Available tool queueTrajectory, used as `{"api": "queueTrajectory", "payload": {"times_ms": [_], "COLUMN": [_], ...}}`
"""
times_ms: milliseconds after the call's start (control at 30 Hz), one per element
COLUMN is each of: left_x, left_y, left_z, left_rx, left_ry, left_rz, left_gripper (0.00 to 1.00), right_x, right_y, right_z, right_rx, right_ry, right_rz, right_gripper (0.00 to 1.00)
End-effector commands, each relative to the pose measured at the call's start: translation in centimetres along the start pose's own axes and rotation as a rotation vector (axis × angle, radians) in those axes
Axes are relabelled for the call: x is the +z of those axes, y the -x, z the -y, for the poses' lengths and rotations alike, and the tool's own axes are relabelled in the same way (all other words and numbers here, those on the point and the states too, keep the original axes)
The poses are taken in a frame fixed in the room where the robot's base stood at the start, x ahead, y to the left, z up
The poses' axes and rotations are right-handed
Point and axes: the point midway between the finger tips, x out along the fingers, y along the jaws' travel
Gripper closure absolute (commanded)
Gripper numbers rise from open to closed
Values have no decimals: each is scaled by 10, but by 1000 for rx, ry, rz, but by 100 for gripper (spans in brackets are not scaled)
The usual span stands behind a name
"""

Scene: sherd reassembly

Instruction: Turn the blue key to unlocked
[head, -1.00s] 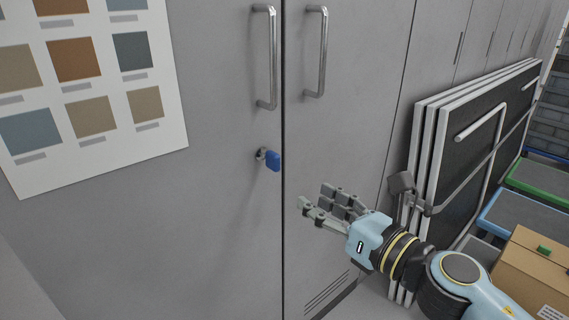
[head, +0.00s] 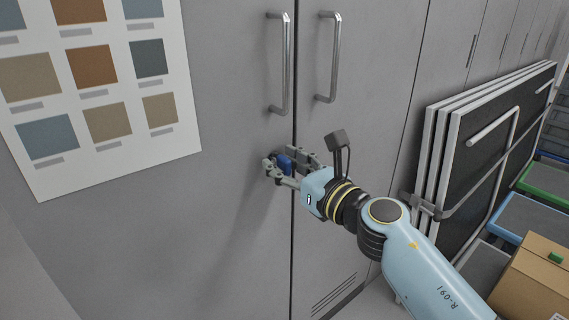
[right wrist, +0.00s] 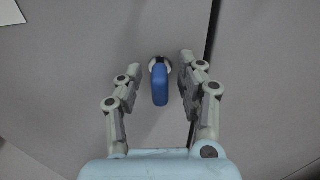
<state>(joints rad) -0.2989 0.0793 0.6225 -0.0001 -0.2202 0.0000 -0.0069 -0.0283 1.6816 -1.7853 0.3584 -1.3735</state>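The blue key (head: 284,163) sits in a lock on the left door of a grey cabinet (head: 225,220), below the door's handle. In the right wrist view the blue key (right wrist: 160,86) points toward me from its round silver lock (right wrist: 153,64), between my fingers. My right gripper (head: 283,166) is at the key, with fingers on both sides of it. In the right wrist view the right gripper (right wrist: 160,78) is open, with a gap between each finger and the key; the right finger is nearer. My left gripper is not in view.
Two bar handles (head: 284,70) (head: 331,62) stand out above the key. A sheet of colour swatches (head: 182,140) is on the left. Folded panels (head: 490,140), trays and a cardboard box (head: 545,285) stand at the right.

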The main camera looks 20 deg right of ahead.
Motion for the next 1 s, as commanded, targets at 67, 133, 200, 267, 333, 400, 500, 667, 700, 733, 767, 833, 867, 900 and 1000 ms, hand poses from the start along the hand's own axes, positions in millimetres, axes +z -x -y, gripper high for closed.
{"api": "queueTrajectory", "payload": {"times_ms": [67, 133, 200, 267, 333, 400, 500, 667, 700, 733, 767, 833, 867, 900, 1000], "left_x": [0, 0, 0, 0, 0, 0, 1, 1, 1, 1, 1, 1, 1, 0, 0], "left_y": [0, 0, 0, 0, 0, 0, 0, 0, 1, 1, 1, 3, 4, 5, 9], "left_z": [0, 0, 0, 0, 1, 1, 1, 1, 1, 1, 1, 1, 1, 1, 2], "left_rx": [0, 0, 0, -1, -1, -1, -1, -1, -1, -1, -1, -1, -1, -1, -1], "left_ry": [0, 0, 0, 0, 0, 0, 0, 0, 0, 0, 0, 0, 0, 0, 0], "left_rz": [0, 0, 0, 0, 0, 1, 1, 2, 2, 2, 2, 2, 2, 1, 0], "left_gripper": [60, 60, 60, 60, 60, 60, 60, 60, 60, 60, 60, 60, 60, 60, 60], "right_x": [0, 0, 0, 0, 0, 0, 0, 0, 0, 0, 0, 1, 1, 1, 2], "right_y": [0, 0, 0, 0, 0, 0, 0, 0, 0, 0, 0, 0, 0, 0, 0], "right_z": [0, 0, 0, 0, 0, 0, 0, 0, 0, 0, 0, 0, 0, 0, 0], "right_rx": [0, 0, 0, 0, 0, 0, 0, 0, 0, 0, 0, 0, 0, 0, 0], "right_ry": [0, -1, -1, -1, -1, -1, -1, -4, -7, -11, -16, -33, -43, -59, -112], "right_rz": [0, 0, 0, 0, 0, 0, 0, 0, 0, 0, 0, 0, -1, -1, 0], "right_gripper": [62, 63, 72, 80, 89, 98, 100, 100, 100, 100, 100, 100, 100, 100, 100]}}
